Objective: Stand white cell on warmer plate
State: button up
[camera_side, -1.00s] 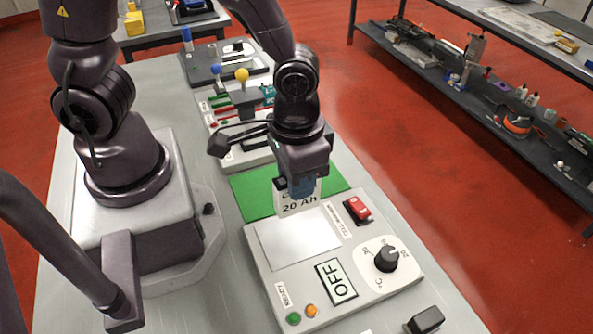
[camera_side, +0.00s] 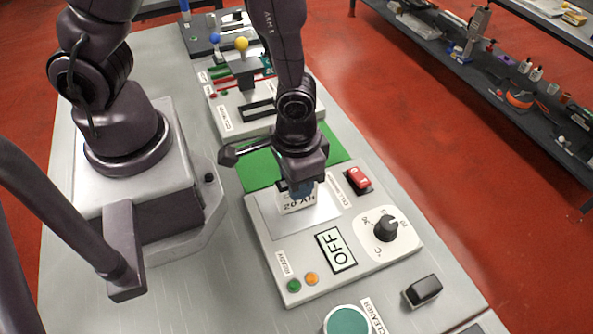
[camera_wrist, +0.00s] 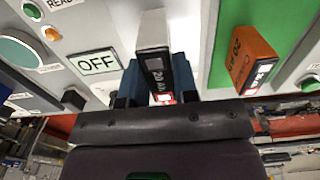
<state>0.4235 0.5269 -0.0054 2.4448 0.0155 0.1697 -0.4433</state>
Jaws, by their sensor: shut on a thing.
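My gripper (camera_side: 301,190) is shut on the white cell (camera_side: 297,204), marked 20 Ah. In the side view the cell is over the silver warmer plate (camera_side: 318,219); I cannot tell whether its lower end touches the plate. In the wrist view the cell (camera_wrist: 153,33) stands out between my blue fingertips (camera_wrist: 155,88), with its pale end and dark labelled side showing. My fingers hide part of the cell.
The warmer has an OFF display (camera_side: 336,250), a red switch (camera_side: 357,180) and a dial (camera_side: 386,228). A round teal pad (camera_side: 346,322) is at the front.

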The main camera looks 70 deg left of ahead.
jog(key=shift+f, duration=0.2)
dwell(0.6)
jog(key=o, duration=1)
notch_tip(320, 180, up, 13)
jog(key=s+a+r+t, duration=0.1)
jog(key=a+r+t, duration=0.1)
jog(key=a+r, duration=0.3)
jog(key=s+a+r+t, duration=0.2)
jog(key=a+r, duration=0.3)
jog(key=r, duration=0.5)
jog(key=shift+s+a+t, duration=0.15)
jog(key=shift+a+t, duration=0.1)
jog(key=shift+t, duration=0.55)
